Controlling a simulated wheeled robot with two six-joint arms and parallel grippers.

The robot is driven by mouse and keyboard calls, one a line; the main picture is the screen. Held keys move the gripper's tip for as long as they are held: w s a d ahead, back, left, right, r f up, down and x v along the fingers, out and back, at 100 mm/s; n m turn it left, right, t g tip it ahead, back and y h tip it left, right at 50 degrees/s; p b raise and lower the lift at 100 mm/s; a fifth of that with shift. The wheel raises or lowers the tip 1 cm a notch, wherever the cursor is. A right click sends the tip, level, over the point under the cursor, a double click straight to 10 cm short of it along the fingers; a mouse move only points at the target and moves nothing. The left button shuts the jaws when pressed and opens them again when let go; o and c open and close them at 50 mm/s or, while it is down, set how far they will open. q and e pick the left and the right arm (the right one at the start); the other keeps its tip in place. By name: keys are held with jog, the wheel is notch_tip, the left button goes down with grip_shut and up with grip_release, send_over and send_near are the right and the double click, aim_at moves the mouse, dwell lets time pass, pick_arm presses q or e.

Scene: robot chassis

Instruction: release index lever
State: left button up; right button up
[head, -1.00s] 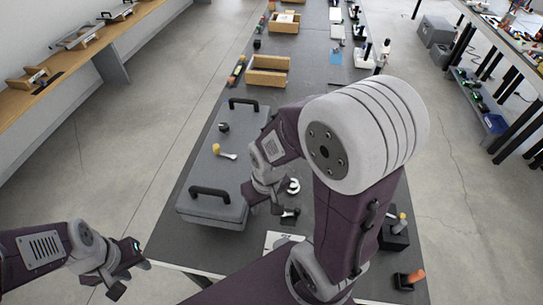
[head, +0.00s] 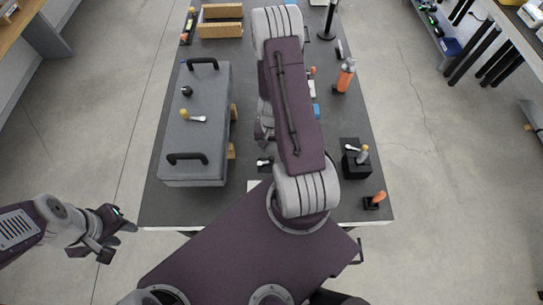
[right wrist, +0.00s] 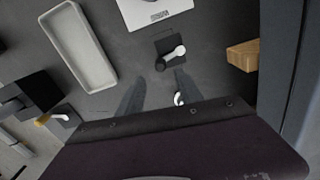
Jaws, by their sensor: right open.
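Several small levers are in view, and I cannot tell which is the index lever. One has a white handle on a dark base (head: 264,162), just right of the grey case; in the right wrist view the white-handled lever (right wrist: 172,53) lies beyond my fingertips, untouched. A yellow-knobbed lever (head: 194,117) sits on the grey case (head: 211,137). Another is on a black block (head: 355,160) at the right. My right gripper (right wrist: 157,88) is open and empty above the table; my arm hides it in the head view. My left gripper (head: 117,242) is open and empty, left of the table.
The dark table (head: 376,205) holds a long pale tray (right wrist: 78,45), a white plate (right wrist: 155,10), an orange bottle (head: 345,75) and an orange-handled item (head: 374,201). A wooden block (right wrist: 242,55) shows beside the grey case. The floor left of the table is clear.

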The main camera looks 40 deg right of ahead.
aim_at(272, 160)
notch_tip(272, 160, down, 9)
jog(key=b, duration=0.8)
jog(key=shift+f+b, duration=0.1)
jog(key=shift+b, duration=0.3)
jog(key=shift+w, duration=0.1)
grip_shut()
jog(key=shift+m, duration=0.3)
jog(key=shift+s+a+f+m+b, duration=0.15)
jog(key=shift+s+m+b, duration=0.15)
jog(key=shift+m+b, duration=0.3)
jog(key=shift+s+a+r+m, duration=0.1)
jog(key=shift+s+r+m, duration=0.1)
jog(key=shift+m, duration=0.1)
jog(key=shift+r, duration=0.1)
